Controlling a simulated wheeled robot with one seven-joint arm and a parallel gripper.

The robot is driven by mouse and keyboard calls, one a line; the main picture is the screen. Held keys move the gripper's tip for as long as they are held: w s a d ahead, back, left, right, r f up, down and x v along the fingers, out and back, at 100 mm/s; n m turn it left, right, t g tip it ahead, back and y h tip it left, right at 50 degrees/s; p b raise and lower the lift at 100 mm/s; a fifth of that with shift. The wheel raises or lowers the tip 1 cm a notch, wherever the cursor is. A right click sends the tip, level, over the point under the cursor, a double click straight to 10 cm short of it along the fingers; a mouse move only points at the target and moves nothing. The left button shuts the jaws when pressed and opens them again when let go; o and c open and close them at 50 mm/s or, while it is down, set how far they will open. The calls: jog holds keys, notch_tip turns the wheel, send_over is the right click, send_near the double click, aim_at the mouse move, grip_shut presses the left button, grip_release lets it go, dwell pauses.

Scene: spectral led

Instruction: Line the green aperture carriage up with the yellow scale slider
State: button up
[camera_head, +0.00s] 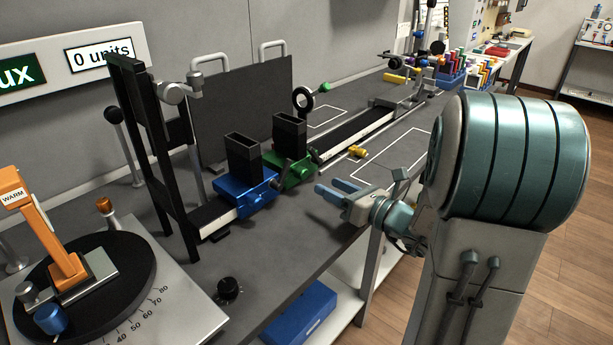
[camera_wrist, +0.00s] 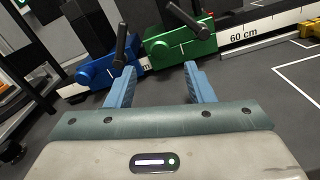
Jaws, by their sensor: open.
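The green aperture carriage (camera_head: 291,168) sits on the black rail in the head view, right beside the blue carriage (camera_head: 243,190) on its left. A black block stands on each carriage. The yellow scale slider (camera_head: 357,152) is further right, on the front edge of the rail's scale. In the wrist view the green carriage (camera_wrist: 180,45) is ahead of the fingers, with a black lever on it. The yellow slider shows partly at the right edge (camera_wrist: 311,27). My gripper (camera_head: 331,191) is open and empty, in front of the carriages and apart from them; its blue fingers show in the wrist view (camera_wrist: 158,88).
The rail (camera_head: 355,132) runs from lower left to upper right along the bench. A black upright frame (camera_head: 160,150) and a dark panel (camera_head: 240,105) stand by its left end. An orange arm on a turntable (camera_head: 85,268) is at lower left. The bench in front of the rail is mostly clear.

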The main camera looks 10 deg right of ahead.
aim_at(306, 174)
jog(key=x, duration=0.8)
jog(key=shift+b, duration=0.35)
grip_shut()
